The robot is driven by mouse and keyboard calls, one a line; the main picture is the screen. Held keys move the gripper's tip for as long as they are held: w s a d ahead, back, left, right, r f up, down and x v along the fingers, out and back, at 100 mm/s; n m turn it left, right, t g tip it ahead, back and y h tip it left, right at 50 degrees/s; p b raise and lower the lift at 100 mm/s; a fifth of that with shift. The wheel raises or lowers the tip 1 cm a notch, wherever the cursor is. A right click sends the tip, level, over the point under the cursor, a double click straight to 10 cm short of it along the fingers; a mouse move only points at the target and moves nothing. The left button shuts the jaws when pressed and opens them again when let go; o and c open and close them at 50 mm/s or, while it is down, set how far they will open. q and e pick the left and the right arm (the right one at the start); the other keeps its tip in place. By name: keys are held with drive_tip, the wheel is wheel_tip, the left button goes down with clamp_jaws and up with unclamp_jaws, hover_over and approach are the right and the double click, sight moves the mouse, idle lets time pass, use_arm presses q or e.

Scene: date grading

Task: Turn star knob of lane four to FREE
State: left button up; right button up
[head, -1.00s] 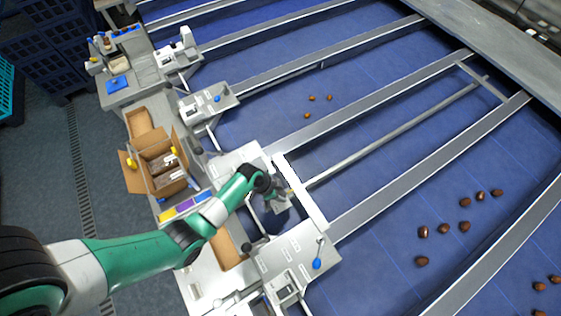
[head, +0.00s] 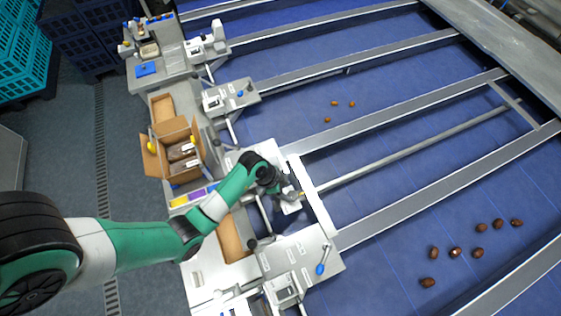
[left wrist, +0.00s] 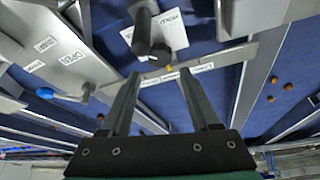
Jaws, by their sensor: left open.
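My left gripper (head: 292,196) reaches over the white frame (head: 316,201) at the lane's near end. In the left wrist view its jaws (left wrist: 160,74) are apart and empty. Just beyond the fingertips is a black, rounded two-part handle or knob (left wrist: 160,50) in front of a white labelled plate (left wrist: 172,30). I cannot tell whether it is the star knob or whether a finger touches it. A small yellow spot (left wrist: 168,69) shows below it. The lane number and the knob's setting are not readable. My right gripper is in neither view.
A blue-knobbed lever (head: 320,269) stands on the grey panel near the frame, and it shows at left in the left wrist view (left wrist: 45,92). A black knob (head: 251,244) sits nearby. Metal rails (head: 420,196) divide the blue belts. Dates (head: 455,252) lie on the right. An open carton (head: 172,150) stands behind.

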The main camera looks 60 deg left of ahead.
use_arm(q)
drive_tip(key=v, duration=0.5)
drive_tip(key=shift+s+r, duration=0.1)
drive_tip(key=shift+r, duration=0.15)
